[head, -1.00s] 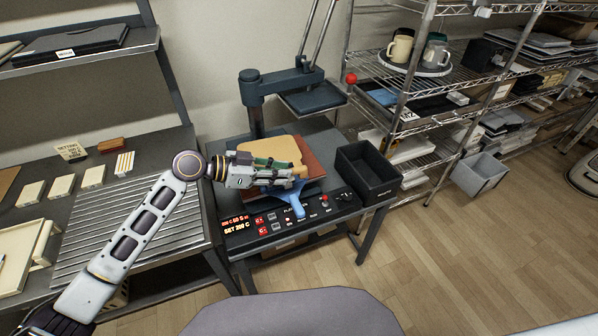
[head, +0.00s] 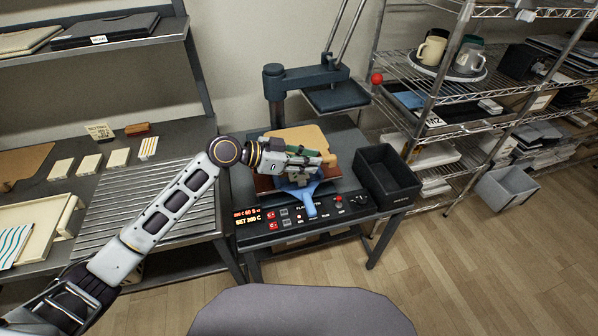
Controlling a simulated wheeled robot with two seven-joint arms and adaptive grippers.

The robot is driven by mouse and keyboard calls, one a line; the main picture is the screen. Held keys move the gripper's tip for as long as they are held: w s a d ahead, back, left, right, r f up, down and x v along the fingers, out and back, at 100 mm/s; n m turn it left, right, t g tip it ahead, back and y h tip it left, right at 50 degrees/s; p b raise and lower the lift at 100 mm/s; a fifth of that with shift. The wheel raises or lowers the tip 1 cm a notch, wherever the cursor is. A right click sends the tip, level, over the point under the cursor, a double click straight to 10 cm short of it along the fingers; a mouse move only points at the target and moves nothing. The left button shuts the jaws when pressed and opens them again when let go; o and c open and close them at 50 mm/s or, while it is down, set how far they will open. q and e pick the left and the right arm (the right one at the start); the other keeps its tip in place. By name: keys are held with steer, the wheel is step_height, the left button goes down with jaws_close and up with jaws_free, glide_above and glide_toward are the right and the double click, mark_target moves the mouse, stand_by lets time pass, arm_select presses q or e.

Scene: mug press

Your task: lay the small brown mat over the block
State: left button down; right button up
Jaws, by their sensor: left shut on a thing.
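My left gripper (head: 322,160) reaches in over the press from the left, pointing right, and is shut. It appears to be shut on the small brown mat (head: 297,136), a tan sheet showing behind and beside its fingers; the fingers hide the grip itself. Beneath lies a reddish-brown pad (head: 265,184) on the press base. A blue piece (head: 305,192) shows just below the gripper, reaching toward the control panel. I cannot make out the block clearly; the gripper and the sheet cover the middle of the press. My right gripper is not in view.
The press head (head: 335,96) stands behind and above the pad. A black bin (head: 388,178) is close on the right. The control panel (head: 300,218) runs along the front. A ribbed rack (head: 150,190) is at left, and wire shelves with mugs (head: 432,50) stand at right.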

arm_select(q)
glide_above(307, 192)
steer(key=shift+f, duration=3.1)
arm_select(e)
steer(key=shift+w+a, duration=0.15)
arm_select(q)
steer(key=shift+f, duration=1.95)
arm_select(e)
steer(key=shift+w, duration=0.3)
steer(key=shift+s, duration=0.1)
